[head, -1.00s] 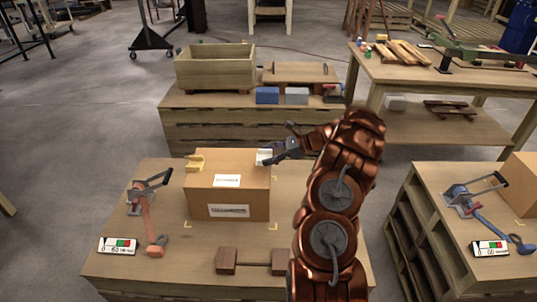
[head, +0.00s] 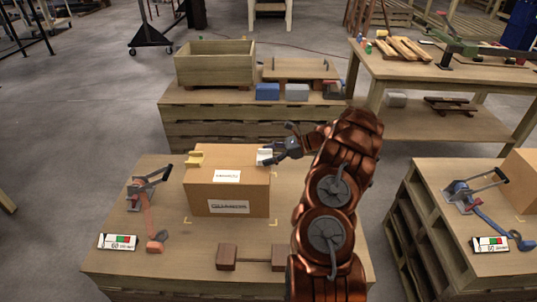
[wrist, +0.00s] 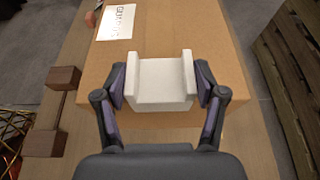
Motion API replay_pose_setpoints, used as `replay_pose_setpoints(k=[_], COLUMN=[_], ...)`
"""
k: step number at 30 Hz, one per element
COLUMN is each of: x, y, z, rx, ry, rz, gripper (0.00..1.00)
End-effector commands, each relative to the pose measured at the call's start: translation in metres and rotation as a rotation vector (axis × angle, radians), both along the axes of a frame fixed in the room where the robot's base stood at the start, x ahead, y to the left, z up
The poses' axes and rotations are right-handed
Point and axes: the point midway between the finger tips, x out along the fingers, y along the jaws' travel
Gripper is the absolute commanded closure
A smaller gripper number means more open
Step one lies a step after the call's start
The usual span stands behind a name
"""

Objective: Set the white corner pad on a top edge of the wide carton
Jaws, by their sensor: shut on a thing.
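The wide carton (head: 205,188) is a brown box with white labels, standing on the near pallet-like table. My gripper (wrist: 160,90) is shut on the white corner pad (wrist: 160,76), one finger on each side. The pad is a U-shaped block at the carton's top right edge; it also shows in the head view (head: 264,156). In the wrist view it overlaps the carton's top (wrist: 210,35) and near edge. I cannot tell whether it touches the carton.
A second table (head: 425,215) stands right, across a gap. A wooden crate (head: 215,68) stands on the table behind.

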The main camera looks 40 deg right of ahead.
Motion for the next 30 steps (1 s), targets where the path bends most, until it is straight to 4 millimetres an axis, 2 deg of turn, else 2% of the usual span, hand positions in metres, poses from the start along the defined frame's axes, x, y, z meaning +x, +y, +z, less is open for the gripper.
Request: replay_pose_setpoints(k=[22,23,30], x=[0.0,0.0,0.0], y=[0.0,0.0,0.0], z=[-0.015,-0.016,-0.015], rx=[0.0,0.0,0.0], ry=[0.0,0.0,0.0], rz=[0.0,0.0,0.0], gripper=[0.67,0.29,0.04])
